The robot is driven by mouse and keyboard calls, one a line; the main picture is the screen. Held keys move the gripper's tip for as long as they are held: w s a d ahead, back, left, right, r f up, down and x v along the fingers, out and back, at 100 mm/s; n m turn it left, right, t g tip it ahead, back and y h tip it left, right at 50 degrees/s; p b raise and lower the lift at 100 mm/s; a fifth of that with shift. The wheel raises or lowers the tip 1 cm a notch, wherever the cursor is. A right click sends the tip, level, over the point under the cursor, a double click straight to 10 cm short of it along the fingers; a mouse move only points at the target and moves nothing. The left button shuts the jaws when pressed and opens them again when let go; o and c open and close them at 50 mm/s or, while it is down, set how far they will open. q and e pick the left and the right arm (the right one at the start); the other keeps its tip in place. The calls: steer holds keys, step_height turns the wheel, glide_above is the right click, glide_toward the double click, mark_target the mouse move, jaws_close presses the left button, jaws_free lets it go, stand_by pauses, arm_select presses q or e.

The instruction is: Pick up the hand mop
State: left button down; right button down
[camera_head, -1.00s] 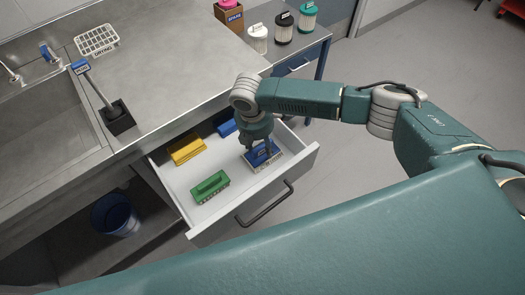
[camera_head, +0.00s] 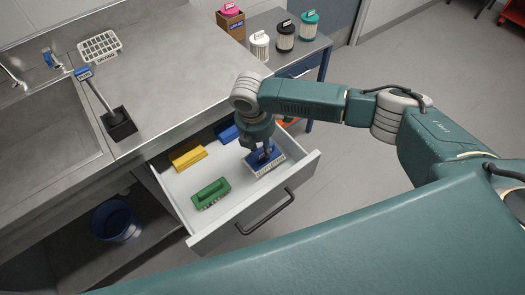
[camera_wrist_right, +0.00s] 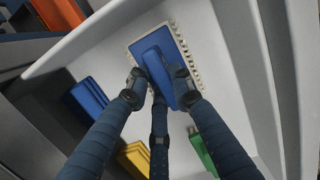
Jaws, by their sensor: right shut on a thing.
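The hand mop, a blue block with a pale fringed underside (camera_head: 272,168), is at the right end of the open drawer (camera_head: 232,218). My right gripper (camera_head: 261,153) points down at it from above. In the right wrist view the gripper's fingers (camera_wrist_right: 157,85) are shut on the raised blue handle of the hand mop (camera_wrist_right: 152,46). I cannot tell whether the mop is lifted off the drawer floor. My left gripper is not in view.
The drawer also holds a green brush (camera_head: 210,193), a yellow block (camera_head: 188,156) and a blue block (camera_head: 228,132) partly under the counter. The drawer's handle (camera_head: 265,213) faces front. Canisters (camera_head: 285,38) stand on a side table. A blue bin (camera_head: 115,222) is below the sink.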

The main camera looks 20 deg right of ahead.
mark_target(262, 148)
step_height(262, 148, up, 18)
steer(key=b, duration=0.1)
steer(key=shift+f, duration=0.15)
steer(key=c, duration=2.2)
jaws_free()
steer(key=c, duration=0.3)
steer(key=shift+f, duration=0.1)
steer(key=shift+c, duration=0.2)
